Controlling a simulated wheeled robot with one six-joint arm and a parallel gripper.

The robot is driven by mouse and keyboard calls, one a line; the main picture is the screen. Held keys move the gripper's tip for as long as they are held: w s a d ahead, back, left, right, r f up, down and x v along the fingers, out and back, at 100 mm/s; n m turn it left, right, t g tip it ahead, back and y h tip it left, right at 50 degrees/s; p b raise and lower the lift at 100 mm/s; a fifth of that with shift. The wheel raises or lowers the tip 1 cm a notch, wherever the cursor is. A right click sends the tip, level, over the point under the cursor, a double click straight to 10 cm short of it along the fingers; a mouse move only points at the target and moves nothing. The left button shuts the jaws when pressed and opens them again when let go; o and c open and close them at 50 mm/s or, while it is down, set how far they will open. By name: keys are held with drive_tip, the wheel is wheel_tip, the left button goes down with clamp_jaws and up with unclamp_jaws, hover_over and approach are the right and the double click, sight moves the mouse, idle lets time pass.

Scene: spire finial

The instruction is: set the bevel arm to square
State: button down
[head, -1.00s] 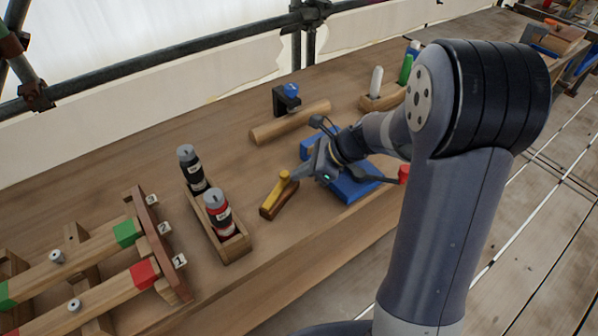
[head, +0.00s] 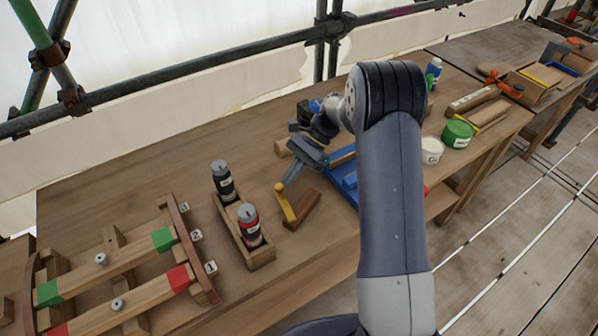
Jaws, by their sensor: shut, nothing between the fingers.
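The bevel lies on the bench in the head view, with a brown wooden stock (head: 304,210) and a yellow arm (head: 286,207). The arm and stock meet at their near end and spread apart in a V, the arm leaning to the left. A raised yellow knob (head: 280,187) stands at the arm's far end. My gripper (head: 288,183) is shut and empty, its tips just right of the knob. I cannot tell whether they touch it.
A wooden caddy (head: 261,256) with a black and a red bottle stands left of the bevel. A numbered rack (head: 190,245) is further left. Bare bench lies in front of the bevel.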

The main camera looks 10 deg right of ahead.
drive_tip(key=a+n+g+h, duration=0.2)
drive_tip(key=a+n, duration=0.1)
drive_tip(key=shift+s+a+n+p, duration=0.1)
drive_tip(key=shift+a+n+p, duration=0.1)
drive_tip(key=shift+n+p, duration=0.15)
drive_tip(key=shift+s+a, duration=0.25)
drive_tip(key=shift+a, duration=0.35)
drive_tip(key=shift+s+a, duration=0.2)
drive_tip(key=shift+a, duration=0.35)
drive_tip(key=shift+s, duration=0.15)
drive_tip(key=shift+s+d, duration=0.35)
drive_tip(key=shift+s, duration=0.25)
drive_tip(key=shift+d, duration=0.1)
